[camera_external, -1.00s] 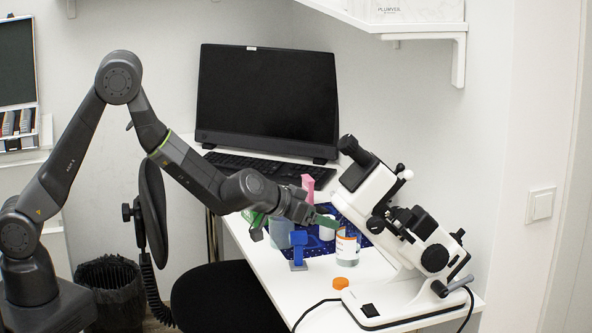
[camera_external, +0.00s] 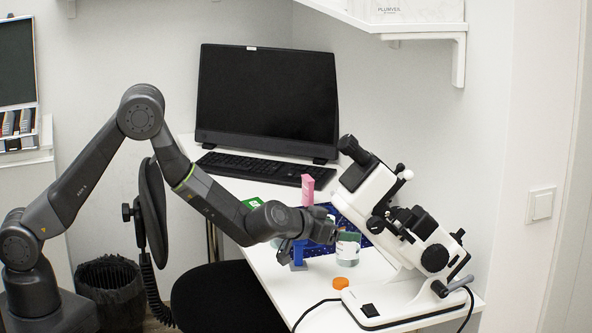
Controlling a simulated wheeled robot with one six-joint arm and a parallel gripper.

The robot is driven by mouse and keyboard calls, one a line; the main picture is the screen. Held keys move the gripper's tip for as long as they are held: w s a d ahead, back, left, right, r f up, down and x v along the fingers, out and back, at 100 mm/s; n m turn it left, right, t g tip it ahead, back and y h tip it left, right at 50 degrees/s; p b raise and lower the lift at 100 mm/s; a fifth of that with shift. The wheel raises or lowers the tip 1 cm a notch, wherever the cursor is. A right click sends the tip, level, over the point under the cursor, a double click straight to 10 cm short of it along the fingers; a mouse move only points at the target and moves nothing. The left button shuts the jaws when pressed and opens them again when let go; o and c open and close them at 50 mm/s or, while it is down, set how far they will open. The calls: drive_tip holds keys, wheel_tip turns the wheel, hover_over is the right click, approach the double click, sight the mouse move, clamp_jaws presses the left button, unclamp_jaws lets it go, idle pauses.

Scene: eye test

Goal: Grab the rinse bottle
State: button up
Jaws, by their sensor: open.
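I cannot tell for sure which item is the rinse bottle. A clear jar or bottle with a pale label (camera_external: 347,250) stands upright on the white desk, left of the microscope; its upper part is partly covered by my gripper. A pink upright item (camera_external: 307,190) stands further back, behind my gripper. My gripper (camera_external: 316,246) is open above the desk, one finger left of a blue stand and the other in front of the labelled jar's top in this view. Whether it touches anything is unclear. Items behind the gripper are hidden.
A white microscope (camera_external: 400,245) fills the right of the desk (camera_external: 285,288). A blue stand (camera_external: 298,252), an orange cap (camera_external: 340,283) and a green box (camera_external: 252,203) are close by. A keyboard (camera_external: 255,167) and monitor (camera_external: 267,100) are behind. The front left desk is clear.

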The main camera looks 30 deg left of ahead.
sight(341, 229)
drive_tip(key=x, duration=0.4)
drive_tip(key=shift+w+f, duration=0.25)
drive_tip(key=shift+w, duration=0.15)
drive_tip(key=c, duration=1)
drive_tip(key=shift+c, duration=0.7)
drive_tip(key=shift+r, duration=0.15)
